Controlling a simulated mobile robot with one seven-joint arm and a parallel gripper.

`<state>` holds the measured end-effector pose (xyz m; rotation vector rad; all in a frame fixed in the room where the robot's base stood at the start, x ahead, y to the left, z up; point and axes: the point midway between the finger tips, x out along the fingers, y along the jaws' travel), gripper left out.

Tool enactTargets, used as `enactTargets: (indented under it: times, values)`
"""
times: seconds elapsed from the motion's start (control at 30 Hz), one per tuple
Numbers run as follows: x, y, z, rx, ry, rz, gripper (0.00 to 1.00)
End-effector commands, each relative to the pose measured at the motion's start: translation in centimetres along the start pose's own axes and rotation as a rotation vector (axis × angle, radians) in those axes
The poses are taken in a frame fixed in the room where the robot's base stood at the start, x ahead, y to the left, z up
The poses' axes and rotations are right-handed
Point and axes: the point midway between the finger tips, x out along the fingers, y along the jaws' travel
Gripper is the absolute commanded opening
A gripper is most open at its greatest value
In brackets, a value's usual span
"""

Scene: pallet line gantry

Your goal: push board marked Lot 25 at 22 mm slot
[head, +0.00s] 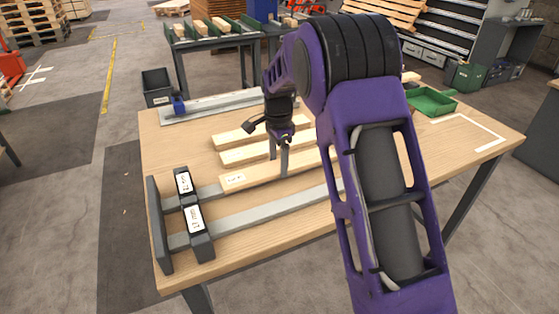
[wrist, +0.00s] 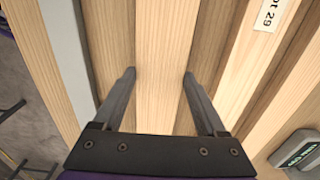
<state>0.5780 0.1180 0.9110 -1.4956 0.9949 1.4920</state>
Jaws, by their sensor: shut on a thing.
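The front pale wooden board (head: 255,177) lies flat on the table, with a white label near its left end; its lot number is too small to read. My gripper (head: 284,165) points down and is shut across it. In the wrist view my gripper (wrist: 160,77) has one finger at each long edge of the board (wrist: 160,45). The stop at left has two dark blocks with white labels. The back block (head: 183,182) appears marked 22 mm, the front one (head: 196,218) 27 mm. The board's left end is apart from the blocks.
Other boards (head: 234,157) lie behind; in the wrist view a neighbouring one carries a Lot 29 label (wrist: 269,14). A metal rail (head: 265,217) runs along the front. A rail with a blue part (head: 178,105) lies at the back. A green tray (head: 432,101) stands right.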

Motion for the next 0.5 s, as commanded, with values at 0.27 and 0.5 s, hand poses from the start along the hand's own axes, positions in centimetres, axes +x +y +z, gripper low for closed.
enactTargets:
  times: [0.27, 0.5]
  values:
    - [0.2, 0.1, 1.1, -0.003, -0.003, 0.004, 0.11]
    - [0.3, 0.1, 1.9, -0.003, -0.004, 0.005, 0.11]
